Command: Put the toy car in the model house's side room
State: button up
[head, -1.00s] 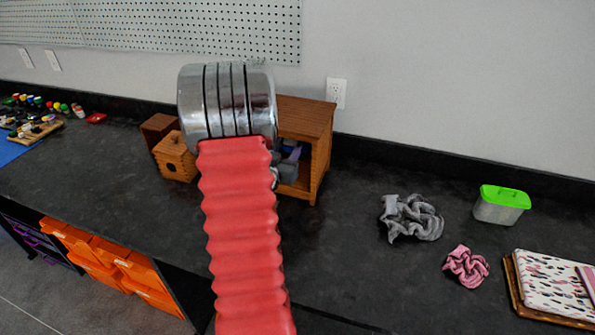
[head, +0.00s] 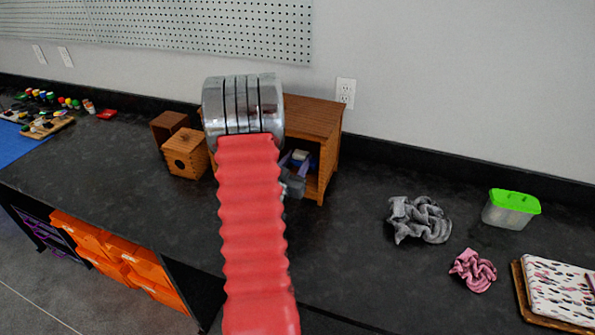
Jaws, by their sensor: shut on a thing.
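The model house (head: 318,118) is a brown wooden box with an open front, standing against the back of the dark counter. My arm covers its left part. My gripper (head: 296,164), grey with pale purple fingers, is at the house's open front, with its fingers reaching into the opening. It is shut on a small blue and white thing (head: 300,156), which looks to be the toy car. The car is partly hidden by the fingers. I cannot tell whether it touches the floor of the room.
A small wooden box with a round hole (head: 186,156) and an open brown box (head: 168,122) stand left of the house. A grey cloth (head: 420,220), a pink cloth (head: 473,270) and a green-lidded container (head: 511,208) lie right. The counter before the house is clear.

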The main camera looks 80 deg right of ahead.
aim_at(297, 170)
jog(key=shift+f, duration=2.1)
jog(key=o, duration=1.1)
jog(key=shift+f, duration=0.1)
jog(key=a, duration=0.4)
jog(key=w+a, duration=0.1)
jog(key=a, duration=0.7)
jog(key=shift+w, duration=0.15)
jog(key=shift+w, duration=0.1)
